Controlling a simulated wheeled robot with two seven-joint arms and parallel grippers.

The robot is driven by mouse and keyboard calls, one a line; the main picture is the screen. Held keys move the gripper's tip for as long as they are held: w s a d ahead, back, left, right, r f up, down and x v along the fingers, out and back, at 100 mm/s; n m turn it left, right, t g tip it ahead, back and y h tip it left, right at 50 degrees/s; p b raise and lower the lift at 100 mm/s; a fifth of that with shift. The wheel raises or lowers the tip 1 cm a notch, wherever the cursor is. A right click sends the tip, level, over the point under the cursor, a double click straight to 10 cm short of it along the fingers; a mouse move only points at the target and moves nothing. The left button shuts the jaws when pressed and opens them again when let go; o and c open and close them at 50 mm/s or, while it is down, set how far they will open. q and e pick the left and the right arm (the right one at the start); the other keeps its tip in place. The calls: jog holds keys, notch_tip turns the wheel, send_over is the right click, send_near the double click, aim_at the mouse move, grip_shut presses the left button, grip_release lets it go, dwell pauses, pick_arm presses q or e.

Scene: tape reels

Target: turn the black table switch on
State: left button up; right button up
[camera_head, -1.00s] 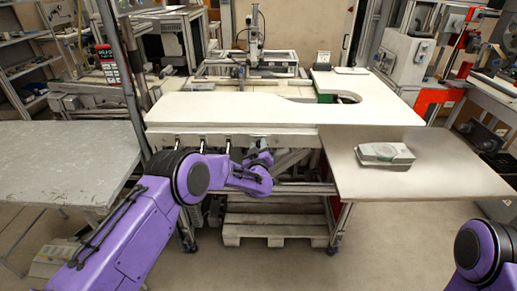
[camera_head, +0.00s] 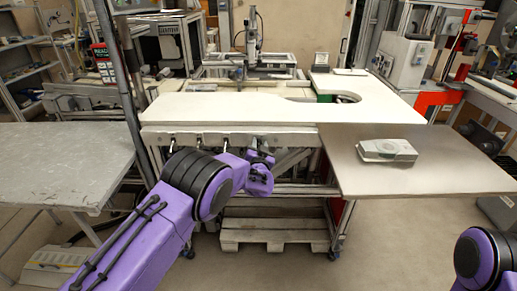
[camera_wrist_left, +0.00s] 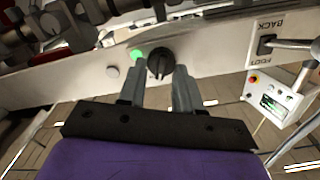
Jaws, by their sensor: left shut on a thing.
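The black table switch (camera_wrist_left: 159,63) is a round knob on the pale metal rail under the table's front edge, in the left wrist view. A bright green light (camera_wrist_left: 136,55) glows just left of it. My left gripper (camera_wrist_left: 157,78) has its two grey fingers on either side of the knob and is shut on it. In the head view my left gripper (camera_head: 261,157) is at the rail under the white table (camera_head: 220,108), and the switch cannot be made out there. My right gripper is out of view.
A grey side table (camera_head: 60,160) stands at the left. A grey shelf (camera_head: 430,175) extends at the right with a small device (camera_head: 388,150) on it. A wooden pallet (camera_head: 275,235) lies below. In the wrist view a white control box (camera_wrist_left: 270,100) hangs right of the switch.

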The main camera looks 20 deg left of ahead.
pick_arm(q)
jog(key=shift+d+f+m+b, duration=0.15)
jog(key=shift+m+b, duration=0.2)
jog(key=shift+m, duration=0.75)
jog(key=o, duration=1)
jog(key=shift+o, duration=0.2)
jog(key=p+v, duration=0.6)
jog(key=v, duration=0.4)
jog(key=shift+s+p, duration=0.3)
